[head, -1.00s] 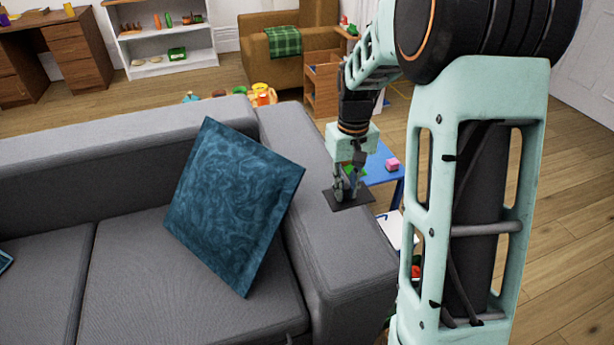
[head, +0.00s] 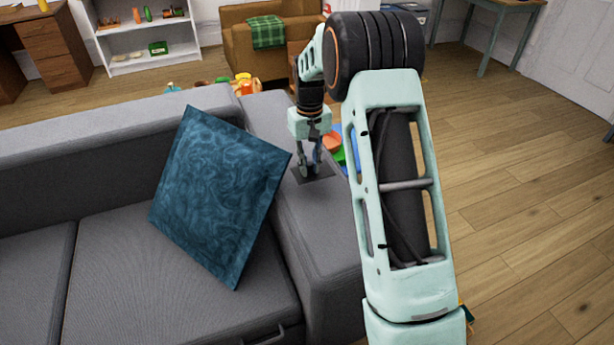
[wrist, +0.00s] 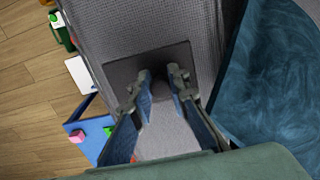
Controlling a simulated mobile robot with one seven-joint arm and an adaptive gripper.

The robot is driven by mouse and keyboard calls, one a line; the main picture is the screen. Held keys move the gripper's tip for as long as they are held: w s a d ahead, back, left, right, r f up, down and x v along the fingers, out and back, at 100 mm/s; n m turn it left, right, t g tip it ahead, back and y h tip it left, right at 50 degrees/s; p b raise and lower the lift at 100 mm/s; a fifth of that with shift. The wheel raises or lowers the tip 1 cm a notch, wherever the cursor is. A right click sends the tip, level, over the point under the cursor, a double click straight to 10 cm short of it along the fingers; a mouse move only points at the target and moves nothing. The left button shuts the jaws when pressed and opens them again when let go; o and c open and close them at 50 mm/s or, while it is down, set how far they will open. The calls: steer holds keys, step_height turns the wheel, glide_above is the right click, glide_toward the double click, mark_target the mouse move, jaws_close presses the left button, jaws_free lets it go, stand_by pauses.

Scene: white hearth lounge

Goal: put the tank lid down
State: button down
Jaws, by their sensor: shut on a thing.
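The tank lid is a thin dark square plate (head: 322,178). It is over the grey sofa's right armrest (head: 305,215), and it also shows in the wrist view (wrist: 176,58). My gripper (head: 310,172) points down above the lid's middle. In the wrist view my gripper's two fingers (wrist: 161,82) are closed around a small rounded knob on the lid. The plate looks level and very close to the armrest cloth. I cannot tell whether it touches it. My fingers hide part of the lid.
A teal cushion (head: 220,195) leans on the sofa left of the armrest. A low blue table (wrist: 92,143) with small coloured blocks stands beyond the armrest's outer side. A brown armchair (head: 270,50) stands behind. The wooden floor at the right (head: 520,170) is clear.

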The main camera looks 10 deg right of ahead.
steer(key=shift+w+a+f, duration=0.15)
steer(key=shift+w+f, duration=0.4)
steer(key=shift+f, duration=0.2)
steer(key=shift+w+f+b, duration=0.15)
steer(key=shift+f+b, duration=0.25)
steer(key=shift+f, duration=1.2)
steer(key=shift+f, duration=0.15)
steer(key=c, duration=1.8)
jaws_free()
steer(key=shift+c, duration=0.2)
